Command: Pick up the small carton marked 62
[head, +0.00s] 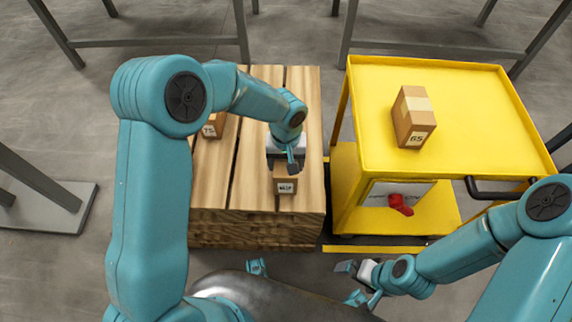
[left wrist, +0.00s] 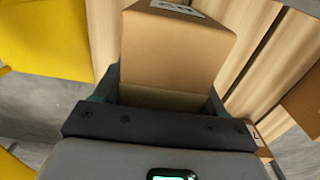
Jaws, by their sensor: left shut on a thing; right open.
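A small brown carton (head: 286,186) is at the front right of the wooden pallet stack in the head view, its label too small to read surely. My left gripper (head: 287,163) is over it and shut on it. In the left wrist view the same carton (left wrist: 178,48) sits between the two dark fingers, with part of a label on its far face. I cannot tell whether it touches the boards. My right gripper (head: 350,283) is open and empty, low in front of the yellow cart.
A carton marked 75 (head: 211,127) stands on the pallet stack (head: 258,222), left of my left gripper and partly behind my arm. A carton marked 65 (head: 413,118) stands on the yellow cart (head: 470,110). Grey metal frames stand behind.

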